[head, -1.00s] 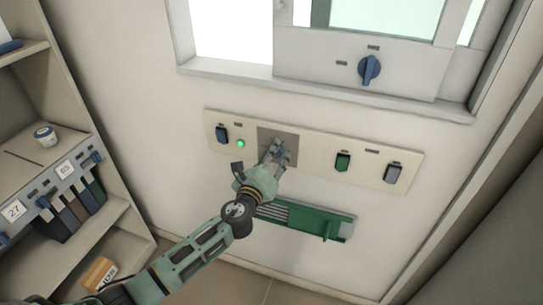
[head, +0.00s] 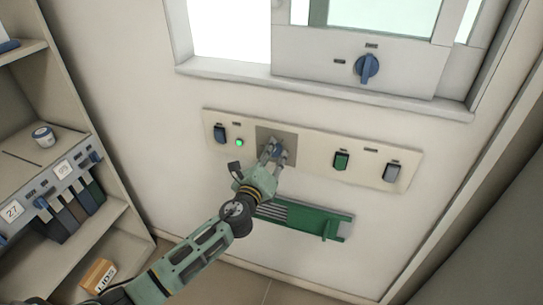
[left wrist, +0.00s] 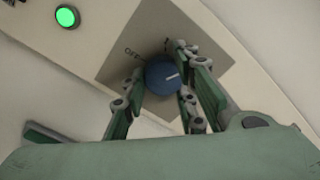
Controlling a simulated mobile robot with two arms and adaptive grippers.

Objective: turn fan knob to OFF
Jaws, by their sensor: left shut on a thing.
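The fan knob (left wrist: 161,76) is a round blue knob with a white pointer line, on a grey square plate (left wrist: 128,47) with the word OFF at its upper left. In the left wrist view the pointer line points to the right and slightly up, away from OFF. My left gripper (left wrist: 162,88) is shut on the knob, with fingers on either side of it. In the head view the left gripper (head: 272,151) reaches the same grey plate (head: 262,133) on the wall panel, and its fingers partly hide the knob (head: 279,151). My right gripper is not in view.
The cream wall panel (head: 315,156) also carries a blue switch (head: 220,134), a lit green lamp (head: 239,142), a green switch (head: 341,160) and a grey switch (head: 393,172). A green slotted rack (head: 305,217) is below. Another blue knob (head: 366,67) is above; shelves stand left.

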